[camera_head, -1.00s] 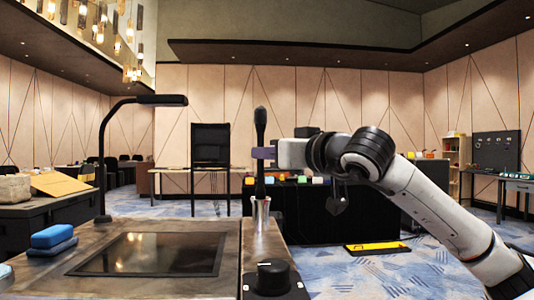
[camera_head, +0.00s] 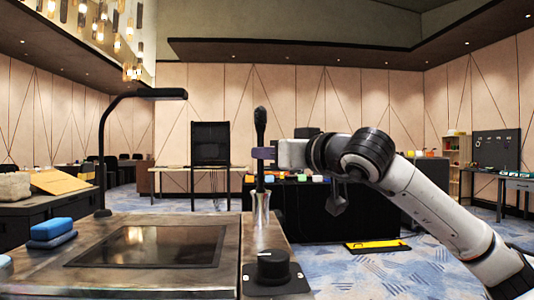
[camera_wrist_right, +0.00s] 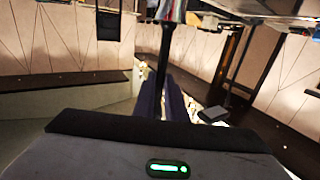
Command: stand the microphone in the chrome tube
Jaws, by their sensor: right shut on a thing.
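The black microphone (camera_head: 260,125) stands upright, its thicker head at the top. My right gripper (camera_head: 263,153) is shut on it at mid-height, reaching in from the right. The chrome tube (camera_head: 261,210) stands upright on the worn metal desk top, directly below the microphone. The microphone's thin shaft runs down to the tube's mouth, and its lower end is hidden there. How deep it sits I cannot tell. In the right wrist view the dark shaft (camera_wrist_right: 163,55) runs from between the fingers to the shiny tube (camera_wrist_right: 171,10). My left gripper is not in view.
A black knob (camera_head: 272,268) stands in front of the tube. A dark flat screen (camera_head: 150,246) is set in the desk to its left. Blue sponges (camera_head: 51,232) and a bent black lamp (camera_head: 103,150) stand further left. Open carpet lies right of the desk.

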